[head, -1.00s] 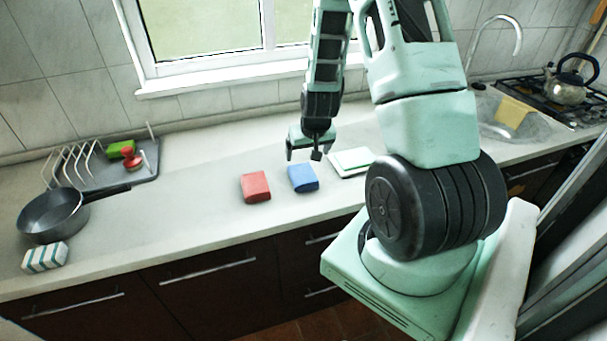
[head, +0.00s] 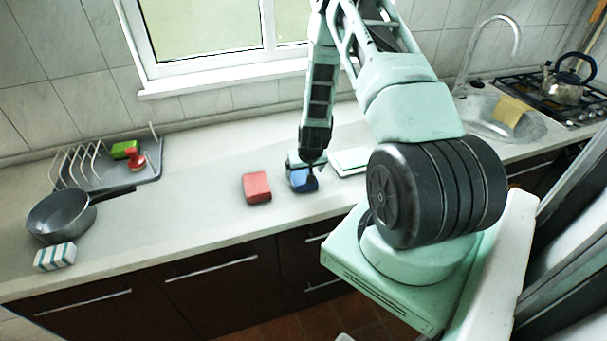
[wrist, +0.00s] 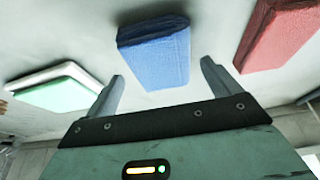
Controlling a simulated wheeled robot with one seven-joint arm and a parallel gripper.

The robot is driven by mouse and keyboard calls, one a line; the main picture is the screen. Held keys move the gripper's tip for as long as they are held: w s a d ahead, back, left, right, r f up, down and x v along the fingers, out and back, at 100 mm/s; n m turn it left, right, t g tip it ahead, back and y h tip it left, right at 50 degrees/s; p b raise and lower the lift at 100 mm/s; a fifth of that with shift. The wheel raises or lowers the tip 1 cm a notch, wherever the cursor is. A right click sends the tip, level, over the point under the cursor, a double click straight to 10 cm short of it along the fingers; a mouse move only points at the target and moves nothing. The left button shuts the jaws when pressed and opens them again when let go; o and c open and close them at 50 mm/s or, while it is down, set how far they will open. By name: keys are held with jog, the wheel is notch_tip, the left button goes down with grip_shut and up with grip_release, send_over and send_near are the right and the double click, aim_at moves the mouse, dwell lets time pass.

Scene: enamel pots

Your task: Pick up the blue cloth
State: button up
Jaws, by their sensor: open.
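The blue cloth (head: 304,183) is a folded block on the counter, partly hidden by my gripper in the head view. In the wrist view the blue cloth (wrist: 156,54) lies just past the fingertips, roughly centred between them. My gripper (wrist: 162,68) is open and empty, with a finger towards each side of the cloth. In the head view my gripper (head: 304,178) is low over the cloth. I cannot tell whether a finger touches it.
A red folded cloth (head: 256,187) lies left of the blue one. A white and green folded item (head: 351,161) lies to its right. A grey pan (head: 62,215), a striped block (head: 55,256) and a dish rack (head: 105,173) are at the left. The counter between is clear.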

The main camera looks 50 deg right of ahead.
aim_at(304, 174)
jog(key=shift+p+x, duration=0.55)
jog(key=shift+x, duration=1)
jog(key=shift+d, duration=0.1)
jog(key=c, duration=1.1)
jog(key=shift+o, duration=0.2)
jog(key=shift+r, duration=0.15)
notch_tip(304, 174, up, 10)
jog(key=b, duration=0.3)
jog(key=shift+b, duration=0.3)
